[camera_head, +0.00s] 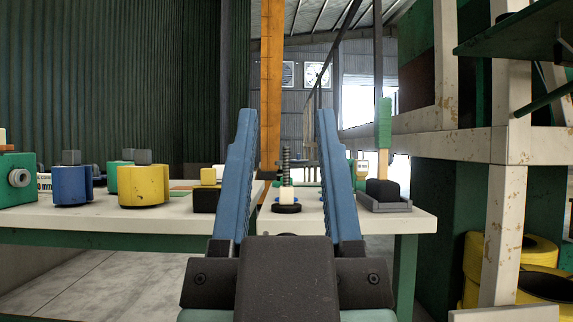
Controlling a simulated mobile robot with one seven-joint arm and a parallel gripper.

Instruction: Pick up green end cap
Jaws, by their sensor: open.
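My gripper (285,118) is in the middle of the view with its two blue fingers wide apart and nothing held between them. The fingers point forward over the workbench (130,212). I cannot tell for certain which thing is the green end cap. A small green piece (116,168) stands behind the blue and yellow pieces on the left, partly hidden and well left of my gripper. A green-topped upright tool (384,122) stands in a dark holder to the right of my gripper.
A blue clamp-like piece (71,185) and a yellow one (143,185) stand on the left. A threaded rod (286,168) on a black base stands behind, between my fingers. A green box (14,182) is at far left. A rusty white rack (505,180) with yellow coils (515,250) is right.

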